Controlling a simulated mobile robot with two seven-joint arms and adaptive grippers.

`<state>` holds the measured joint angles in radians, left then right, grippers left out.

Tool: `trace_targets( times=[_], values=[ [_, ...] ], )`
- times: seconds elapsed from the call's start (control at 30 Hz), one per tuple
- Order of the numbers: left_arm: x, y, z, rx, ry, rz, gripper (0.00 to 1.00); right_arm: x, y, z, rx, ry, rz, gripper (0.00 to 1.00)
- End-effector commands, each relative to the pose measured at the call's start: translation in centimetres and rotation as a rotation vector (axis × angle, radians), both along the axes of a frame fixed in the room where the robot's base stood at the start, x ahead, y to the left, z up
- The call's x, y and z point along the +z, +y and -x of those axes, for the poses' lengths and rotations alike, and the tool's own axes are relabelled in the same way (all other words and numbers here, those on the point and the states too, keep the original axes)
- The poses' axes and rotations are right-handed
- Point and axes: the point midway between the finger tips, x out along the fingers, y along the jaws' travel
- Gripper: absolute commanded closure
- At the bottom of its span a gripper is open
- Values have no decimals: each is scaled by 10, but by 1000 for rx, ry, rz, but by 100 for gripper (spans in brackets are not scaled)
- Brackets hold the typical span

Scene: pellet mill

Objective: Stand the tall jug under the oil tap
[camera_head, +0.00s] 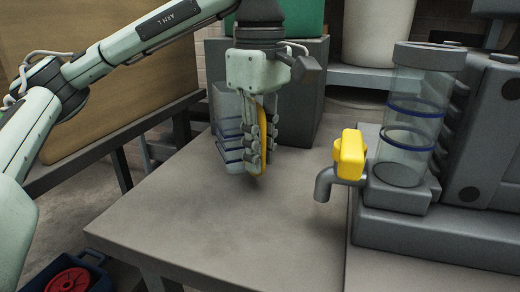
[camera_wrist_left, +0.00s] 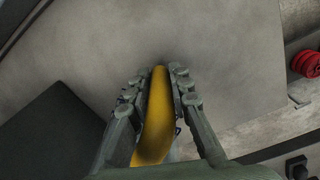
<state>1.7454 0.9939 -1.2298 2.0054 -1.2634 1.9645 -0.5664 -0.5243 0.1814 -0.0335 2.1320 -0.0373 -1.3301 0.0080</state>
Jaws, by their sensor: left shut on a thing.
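The tall jug (camera_head: 225,128) is clear with blue bands and a yellow handle (camera_head: 262,112). It is upright at the back left of the grey table. My left gripper (camera_head: 259,162) points down and is shut on the yellow handle, which also shows between the fingers in the left wrist view (camera_wrist_left: 155,118). The gripper hides part of the jug. I cannot tell whether its base touches the table. The oil tap (camera_head: 349,155) has a yellow top and a grey down-turned spout (camera_head: 324,183), to the right of the jug and apart from it. My right gripper is not in view.
A clear cylinder (camera_head: 411,120) with blue bands stands behind the tap on a grey machine base (camera_head: 440,238). The table (camera_head: 210,222) is bare between jug and tap. A dark crate (camera_head: 92,262) with a red disc (camera_head: 70,281) is at the lower left.

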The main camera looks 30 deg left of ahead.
Motion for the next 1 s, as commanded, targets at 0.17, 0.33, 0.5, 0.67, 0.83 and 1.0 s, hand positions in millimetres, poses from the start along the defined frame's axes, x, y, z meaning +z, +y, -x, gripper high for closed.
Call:
trace_targets(
  times=[0.17,0.33,0.5,0.67,0.83,1.0],
  values=[
    [-2,0,0,1,0,1,100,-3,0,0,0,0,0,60],
    [-2,0,0,1,0,0,76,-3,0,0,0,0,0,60],
    [-2,0,0,1,0,0,56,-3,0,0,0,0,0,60],
    [-2,0,0,1,0,0,56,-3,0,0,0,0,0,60],
    [-3,0,0,0,1,0,40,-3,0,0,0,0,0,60],
    [-3,0,0,0,1,0,19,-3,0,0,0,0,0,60]
  ],
)
